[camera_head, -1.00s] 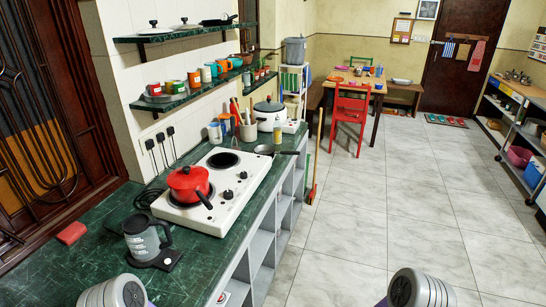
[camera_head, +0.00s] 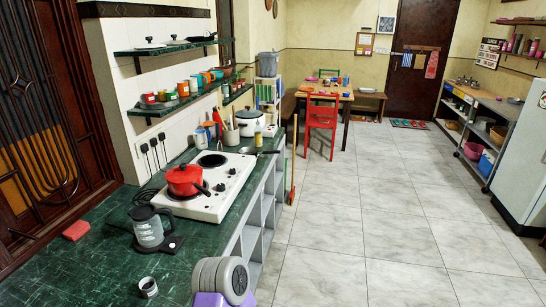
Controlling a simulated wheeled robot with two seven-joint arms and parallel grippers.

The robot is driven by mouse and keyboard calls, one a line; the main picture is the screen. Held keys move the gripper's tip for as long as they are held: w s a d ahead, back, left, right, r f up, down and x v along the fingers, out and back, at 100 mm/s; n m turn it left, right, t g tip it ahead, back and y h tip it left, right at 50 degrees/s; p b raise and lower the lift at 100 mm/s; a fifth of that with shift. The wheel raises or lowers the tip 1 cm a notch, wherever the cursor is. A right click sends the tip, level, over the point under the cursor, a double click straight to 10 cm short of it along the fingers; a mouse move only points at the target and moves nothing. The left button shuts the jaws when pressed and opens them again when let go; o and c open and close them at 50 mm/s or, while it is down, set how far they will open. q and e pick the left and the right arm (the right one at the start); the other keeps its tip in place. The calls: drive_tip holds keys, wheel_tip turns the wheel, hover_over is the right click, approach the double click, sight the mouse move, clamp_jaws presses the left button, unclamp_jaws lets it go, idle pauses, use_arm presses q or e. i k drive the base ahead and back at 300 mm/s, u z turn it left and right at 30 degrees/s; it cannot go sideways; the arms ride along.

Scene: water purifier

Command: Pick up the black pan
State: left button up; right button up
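A dark, flat pan (camera_head: 203,37) lies on the upper green wall shelf, its handle pointing right. A second, shallow pan (camera_head: 250,150) with a dark handle sits at the back right of the white stovetop. Its handle reaches over the counter's right edge. I cannot tell which one the task means. One of my grey and purple arm links shows at the bottom, over the counter edge. Neither gripper is in view, and nothing held can be seen.
A red pot (camera_head: 184,180) stands on the white stovetop (camera_head: 232,181). A grey kettle (camera_head: 148,228) and a small jar (camera_head: 148,287) stand on the green counter (camera_head: 60,270). A broom leans beside the counter. The tiled floor to the right is clear up to the fridge (camera_head: 520,150).

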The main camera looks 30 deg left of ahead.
sight(251, 151)
drive_tip(key=z, duration=0.15)
drive_tip(key=i, duration=1.7)
drive_tip(key=u, duration=0.35)
drive_tip(key=i, duration=1.65)
drive_tip(key=u, duration=1.9)
drive_tip(key=i, duration=0.8)
drive_tip(key=u, duration=0.65)
